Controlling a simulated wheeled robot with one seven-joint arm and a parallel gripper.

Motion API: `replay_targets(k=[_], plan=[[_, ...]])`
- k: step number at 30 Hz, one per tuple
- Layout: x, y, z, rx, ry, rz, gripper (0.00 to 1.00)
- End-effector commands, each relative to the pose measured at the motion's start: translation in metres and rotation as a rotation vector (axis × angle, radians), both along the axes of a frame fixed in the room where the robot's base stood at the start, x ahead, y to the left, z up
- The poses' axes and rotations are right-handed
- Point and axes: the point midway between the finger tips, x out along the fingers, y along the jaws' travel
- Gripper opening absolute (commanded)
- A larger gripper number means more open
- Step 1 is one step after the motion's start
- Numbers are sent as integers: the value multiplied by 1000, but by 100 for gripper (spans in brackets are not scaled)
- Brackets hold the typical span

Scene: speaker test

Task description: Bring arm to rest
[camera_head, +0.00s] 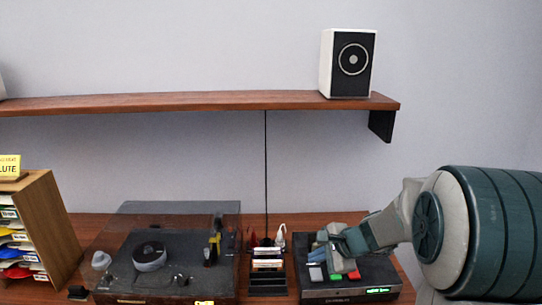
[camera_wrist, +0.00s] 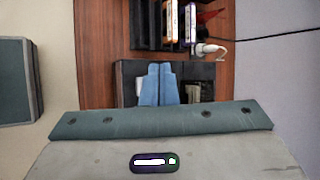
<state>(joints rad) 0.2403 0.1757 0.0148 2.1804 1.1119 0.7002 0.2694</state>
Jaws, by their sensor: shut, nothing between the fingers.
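My gripper (camera_head: 342,243) is at the right of the head view, low over a dark deck with coloured keys. In the wrist view, its two blue fingers (camera_wrist: 159,72) lie together and hold nothing. The deck (camera_head: 378,281) has a green lit display and red and green keys, and my fingers hide part of its top. The deck also shows behind the fingers in the wrist view (camera_wrist: 205,72). I cannot tell whether the fingertips touch it.
A turntable (camera_head: 125,262) under a clear cover stands left of the deck, with a cassette rack (camera_head: 267,284) between them. A wooden sorter (camera_head: 48,225) stands at far left. A shelf (camera_head: 200,102) above carries a white speaker (camera_head: 327,65). A black cable (camera_head: 266,170) hangs below.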

Motion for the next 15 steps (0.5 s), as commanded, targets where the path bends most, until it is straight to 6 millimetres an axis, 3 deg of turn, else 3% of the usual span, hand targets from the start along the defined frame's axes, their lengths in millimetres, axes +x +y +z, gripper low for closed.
replay_targets(k=[3,7,15], plan=[[-46,19,21,-150,-51,231,0],[-96,28,33,-324,-93,477,0],[-188,12,46,-702,-148,930,0]])
